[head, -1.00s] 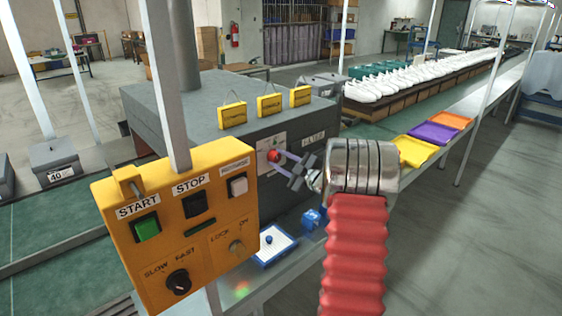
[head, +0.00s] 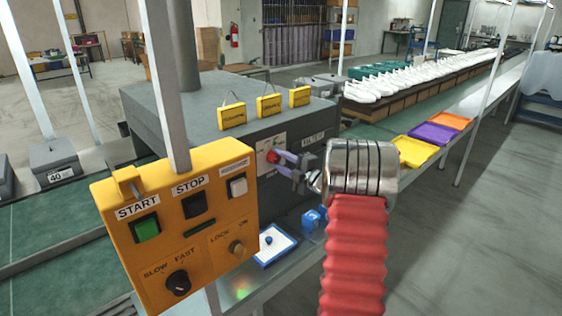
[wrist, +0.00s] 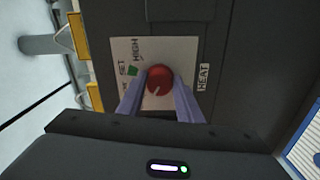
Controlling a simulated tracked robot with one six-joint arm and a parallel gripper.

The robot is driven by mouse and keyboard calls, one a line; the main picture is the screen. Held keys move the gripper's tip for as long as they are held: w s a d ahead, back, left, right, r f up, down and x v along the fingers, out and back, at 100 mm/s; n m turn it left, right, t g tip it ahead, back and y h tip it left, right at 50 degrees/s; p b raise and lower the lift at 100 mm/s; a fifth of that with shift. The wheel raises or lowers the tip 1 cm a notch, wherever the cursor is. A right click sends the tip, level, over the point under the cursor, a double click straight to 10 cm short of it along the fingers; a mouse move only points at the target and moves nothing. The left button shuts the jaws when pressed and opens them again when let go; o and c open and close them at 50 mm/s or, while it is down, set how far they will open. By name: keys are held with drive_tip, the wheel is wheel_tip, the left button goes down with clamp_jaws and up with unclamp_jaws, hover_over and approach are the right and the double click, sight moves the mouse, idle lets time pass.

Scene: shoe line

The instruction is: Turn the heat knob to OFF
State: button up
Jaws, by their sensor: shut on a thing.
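The red heat knob (wrist: 159,78) sits on a pale plate (wrist: 180,50) on the side of a dark grey machine. A HEAT label (wrist: 203,77) is beside the plate. The plate reads HIGH and SET near a green mark (wrist: 132,70); a third word is mostly hidden by a finger. The knob's white pointer line aims down and slightly left in the wrist view. My gripper (wrist: 159,90) has its two purple-grey fingers on either side of the knob, shut on it. In the head view the knob (head: 272,156) shows just left of the fingertips.
A yellow control box (head: 217,213) with START and STOP buttons stands on a post in front, left of my arm.

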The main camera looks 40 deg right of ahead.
drive_tip(key=shift+a+f, duration=0.2)
drive_tip(key=o, duration=0.7)
drive_tip(key=shift+c, duration=0.2)
drive_tip(key=o, duration=0.4)
drive_tip(key=shift+d+r, duration=0.1)
drive_tip(key=s, duration=1.3)
drive_tip(key=shift+s+d, duration=0.2)
drive_tip(key=shift+s, duration=0.2)
